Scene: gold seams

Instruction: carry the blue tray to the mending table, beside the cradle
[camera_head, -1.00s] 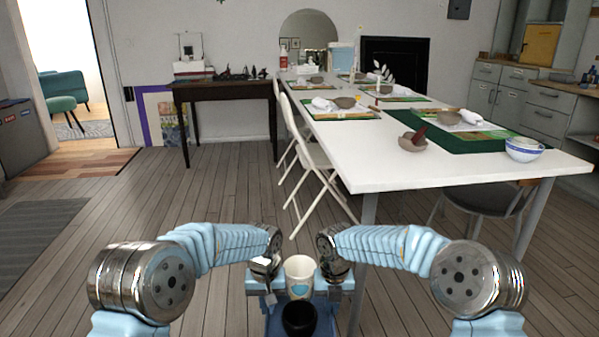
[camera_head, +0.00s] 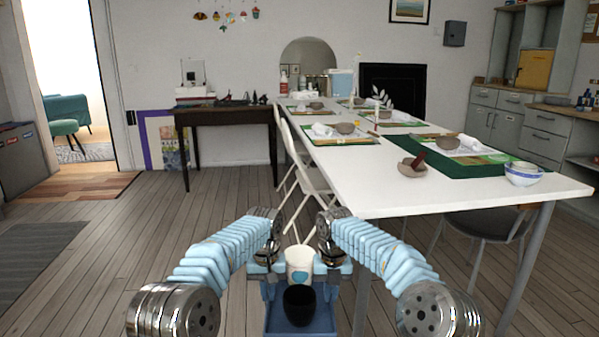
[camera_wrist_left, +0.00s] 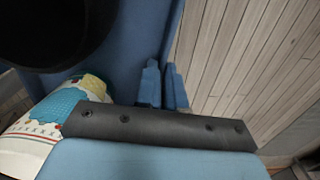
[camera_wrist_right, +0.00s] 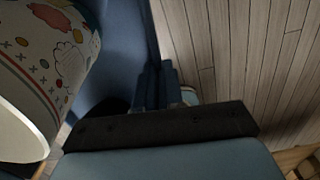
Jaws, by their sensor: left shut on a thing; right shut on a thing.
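The blue tray (camera_head: 270,318) is held out in front of me at the bottom of the head view. A white patterned cup (camera_head: 299,262) and a black cup (camera_head: 299,306) stand in it. My left gripper (camera_head: 264,266) is shut on the tray's left side, and my right gripper (camera_head: 334,264) is shut on its right side. The tray wall also shows in the left wrist view (camera_wrist_left: 150,50) and the right wrist view (camera_wrist_right: 125,45). Wooden floor shows beyond the tray. I cannot tell which table is the mending table, or pick out the cradle.
A long white table (camera_head: 400,195) stands ahead and right, bearing mats, bowls (camera_head: 413,168) and cloths. White folding chairs (camera_head: 310,190) stand along its left side. A dark wooden table (camera_head: 225,118) holding small items stands at the back wall. The floor (camera_head: 170,225) at left is open.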

